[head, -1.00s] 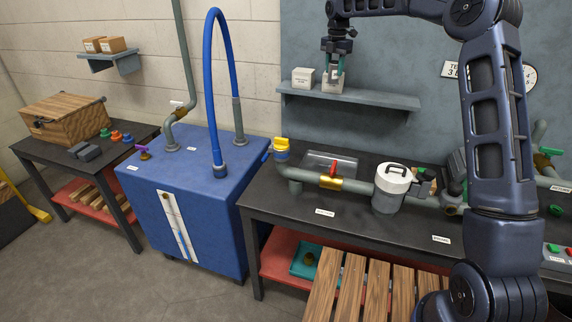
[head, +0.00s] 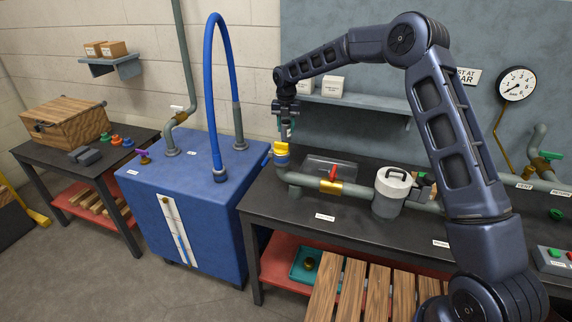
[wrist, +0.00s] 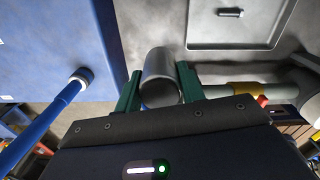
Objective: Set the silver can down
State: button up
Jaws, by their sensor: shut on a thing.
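The silver can (wrist: 160,68) is a plain grey cylinder between the two green fingers in the wrist view. My gripper (wrist: 157,85) is shut on it, with one finger along each side. In the head view my gripper (head: 287,127) points down, above the left end of the black workbench (head: 285,222), close over the yellow fitting (head: 281,150) on the upright pipe end. The can cannot be made out clearly in the head view. Whether it touches anything below is not clear.
A grey pipe with a red-handled valve (head: 333,175) runs along the bench to a white-topped canister (head: 391,190). A blue tank (head: 188,205) with a tall blue hose (head: 217,90) stands left. Boxes sit on the wall shelf (head: 365,103). The bench front is mostly clear.

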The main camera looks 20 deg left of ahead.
aim_at(286, 135)
notch_tip(286, 135, down, 17)
jog(key=shift+r, duration=0.15)
dwell(0.5)
jog(key=o, duration=1)
notch_tip(286, 135, up, 12)
